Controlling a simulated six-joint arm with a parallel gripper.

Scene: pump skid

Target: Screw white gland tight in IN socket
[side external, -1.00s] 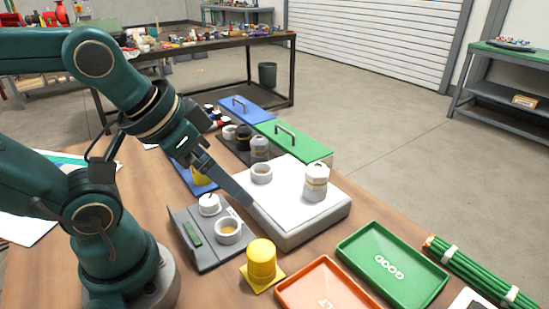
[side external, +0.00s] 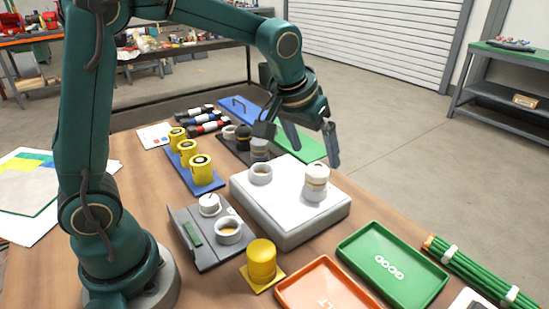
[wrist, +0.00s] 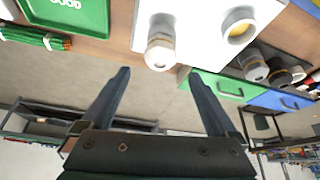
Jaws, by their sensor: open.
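The white gland (side external: 317,178) stands upright at the right side of the white block (side external: 290,228), with a beige band around its middle. It also shows in the wrist view (wrist: 160,50). An empty white ring socket (side external: 261,173) is on the block's left side and shows in the wrist view (wrist: 239,27). No IN label is readable, and I cannot tell how far the gland is seated. My gripper (side external: 314,156) is open and empty, above and behind the gland. In the wrist view the spread fingers (wrist: 157,73) point toward it without touching.
A grey tray (side external: 190,240) holds a white cap and a ring. A yellow cylinder (side external: 262,262), an orange tray (side external: 325,285) and a green GOOD tray (side external: 392,263) stand in front. Green and blue lidded boxes and dark-racked fittings (side external: 259,148) sit behind the block.

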